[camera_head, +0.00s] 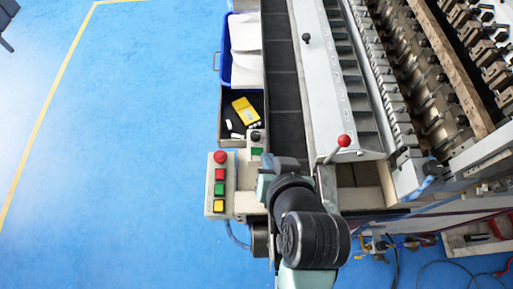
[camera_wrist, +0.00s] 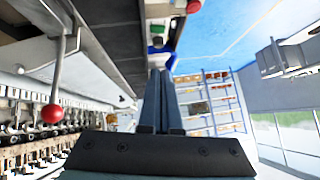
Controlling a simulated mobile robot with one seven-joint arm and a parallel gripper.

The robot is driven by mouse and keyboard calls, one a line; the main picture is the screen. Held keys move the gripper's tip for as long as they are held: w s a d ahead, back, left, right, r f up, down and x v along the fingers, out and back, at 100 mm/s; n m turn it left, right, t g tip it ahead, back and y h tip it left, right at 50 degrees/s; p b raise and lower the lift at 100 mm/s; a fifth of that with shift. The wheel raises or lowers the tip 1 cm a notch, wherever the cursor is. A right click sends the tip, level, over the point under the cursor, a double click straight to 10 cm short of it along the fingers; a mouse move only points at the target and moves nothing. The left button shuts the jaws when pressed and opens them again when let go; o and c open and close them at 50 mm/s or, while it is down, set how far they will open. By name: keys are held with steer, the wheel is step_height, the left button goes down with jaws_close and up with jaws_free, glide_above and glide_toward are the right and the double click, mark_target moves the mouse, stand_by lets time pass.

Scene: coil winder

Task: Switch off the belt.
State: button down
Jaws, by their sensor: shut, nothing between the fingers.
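The dark belt (camera_head: 284,85) runs lengthwise along the machine's left side; part of it shows in the wrist view (camera_wrist: 112,25). My gripper (camera_wrist: 161,72) is shut and empty. In the head view my arm hides the belt's near end and most of the gripper.
A red-ball lever (camera_head: 343,141) stands right of my arm; its ball also shows in the wrist view (camera_wrist: 52,113). A dark bin with a yellow case (camera_head: 244,110) and a blue crate (camera_head: 224,55) lie left of the belt. The blue floor at left is clear.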

glide_above(254, 147)
steer(key=s+d, duration=0.1)
steer(key=s, duration=0.2)
steer(key=f, duration=0.3)
steer(key=f+p, duration=0.1)
steer(key=f, duration=0.3)
steer(key=shift+w+d, duration=0.15)
steer(key=shift+d, duration=0.05)
steer(key=f, duration=0.2)
steer(key=shift+a+f, duration=0.3)
steer(key=shift+f, duration=0.05)
steer(key=shift+a+f, duration=0.1)
steer(key=shift+f, duration=0.5)
